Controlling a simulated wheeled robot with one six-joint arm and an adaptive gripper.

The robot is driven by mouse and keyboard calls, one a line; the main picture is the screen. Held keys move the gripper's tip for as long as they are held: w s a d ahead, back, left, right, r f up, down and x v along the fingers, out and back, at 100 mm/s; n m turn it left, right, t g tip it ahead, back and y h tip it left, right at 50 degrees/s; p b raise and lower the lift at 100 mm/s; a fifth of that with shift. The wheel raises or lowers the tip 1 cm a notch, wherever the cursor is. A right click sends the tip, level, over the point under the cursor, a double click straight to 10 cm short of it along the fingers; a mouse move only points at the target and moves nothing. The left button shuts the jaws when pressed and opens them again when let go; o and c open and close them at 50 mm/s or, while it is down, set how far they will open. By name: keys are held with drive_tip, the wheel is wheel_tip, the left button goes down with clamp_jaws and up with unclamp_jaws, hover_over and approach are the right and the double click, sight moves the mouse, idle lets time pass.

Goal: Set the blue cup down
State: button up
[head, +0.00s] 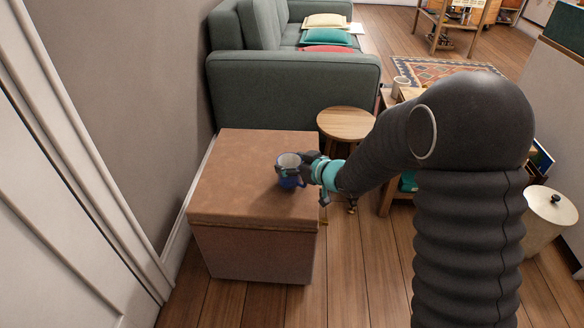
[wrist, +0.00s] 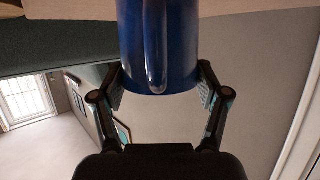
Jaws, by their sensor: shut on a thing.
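The blue cup (head: 289,172) is upright at the right part of the brown box-like ottoman's top (head: 240,160) in the head view. My gripper (head: 303,166) reaches it from the right and is shut on it. In the wrist view the blue cup (wrist: 158,45) fills the upper middle, with its handle towards the camera, and the fingers (wrist: 160,85) press on both its sides. I cannot tell whether the cup's base touches the ottoman or hangs just above it.
A round wooden stool (head: 346,124) stands behind the ottoman, to the right. A green sofa (head: 300,85) with cushions is at the back. A white mug (head: 400,84) is on a low wooden table. The ottoman's left and front top is clear. A cream lidded bin (head: 548,215) is at the right.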

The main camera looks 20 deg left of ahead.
drive_tip(key=shift+f, duration=0.6)
drive_tip(key=shift+f, duration=0.1)
drive_tip(key=o, duration=1.3)
drive_tip(key=shift+o, duration=0.2)
drive_tip(key=shift+r, duration=0.2)
drive_tip(key=v, duration=1.2)
drive_tip(key=shift+f+p, duration=0.15)
drive_tip(key=shift+p, duration=0.25)
